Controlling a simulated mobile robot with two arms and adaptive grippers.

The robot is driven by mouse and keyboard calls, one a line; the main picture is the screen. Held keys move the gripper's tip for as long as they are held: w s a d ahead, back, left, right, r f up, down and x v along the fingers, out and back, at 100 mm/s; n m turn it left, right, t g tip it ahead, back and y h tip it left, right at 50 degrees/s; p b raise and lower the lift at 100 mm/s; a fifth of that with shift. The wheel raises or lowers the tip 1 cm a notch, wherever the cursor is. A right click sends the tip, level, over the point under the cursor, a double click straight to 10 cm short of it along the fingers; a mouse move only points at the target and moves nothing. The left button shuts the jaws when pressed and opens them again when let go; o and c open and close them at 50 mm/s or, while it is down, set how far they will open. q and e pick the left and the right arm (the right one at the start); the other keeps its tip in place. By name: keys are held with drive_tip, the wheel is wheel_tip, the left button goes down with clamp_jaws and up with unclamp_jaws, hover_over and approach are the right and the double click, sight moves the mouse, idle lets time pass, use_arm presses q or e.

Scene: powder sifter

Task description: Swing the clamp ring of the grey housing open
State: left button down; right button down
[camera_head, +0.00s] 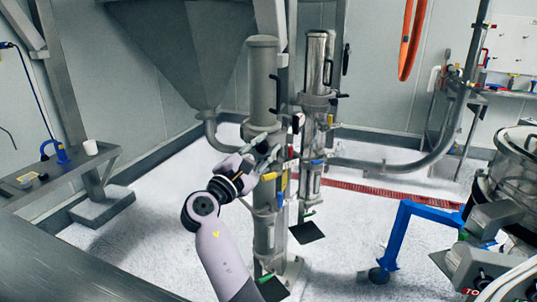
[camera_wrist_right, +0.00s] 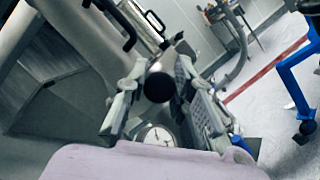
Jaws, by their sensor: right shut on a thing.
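The grey housing (camera_head: 263,85) is an upright cylinder in the middle of the head view. Its clamp ring (camera_head: 262,131), at the lower end of the grey cylinder, is largely hidden behind my right gripper (camera_head: 266,152). In the right wrist view my right gripper (camera_wrist_right: 165,98) has its fingers on both sides of a handle with a round black end (camera_wrist_right: 160,87). The gripper is shut on this handle. I cannot tell from these views whether the ring is still closed around the housing. My left gripper is not in view.
A polished steel housing (camera_head: 318,70) with black handles stands close on the right. A large hopper (camera_head: 190,45) hangs behind on the left. A blue frame on a caster (camera_head: 397,235) stands to the right. A round gauge (camera_wrist_right: 157,136) shows below the handle. Open floor lies left.

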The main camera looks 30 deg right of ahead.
drive_tip(key=shift+w+a+r+m+g+h+b, duration=0.15)
drive_tip(key=shift+a+m+g+h+b, duration=0.45)
drive_tip(key=shift+g, duration=0.75)
drive_tip(key=shift+w+a+f+m+g+h+b, duration=0.1)
drive_tip(key=shift+w+a+m+g+h+b, duration=0.15)
drive_tip(key=shift+a+m+g+b, duration=0.75)
drive_tip(key=shift+w+a+r+m+g+h+b, duration=0.15)
drive_tip(key=shift+a+m+g+h+b, duration=0.3)
drive_tip(key=shift+a+m+g, duration=0.9)
drive_tip(key=shift+d+n+g, duration=0.35)
drive_tip(key=shift+n+g, duration=0.1)
drive_tip(key=shift+g, duration=0.15)
drive_tip(key=c, duration=1.3)
unclamp_jaws()
drive_tip(key=shift+w+f, duration=0.1)
drive_tip(key=shift+f, duration=0.05)
drive_tip(key=shift+c, duration=0.2)
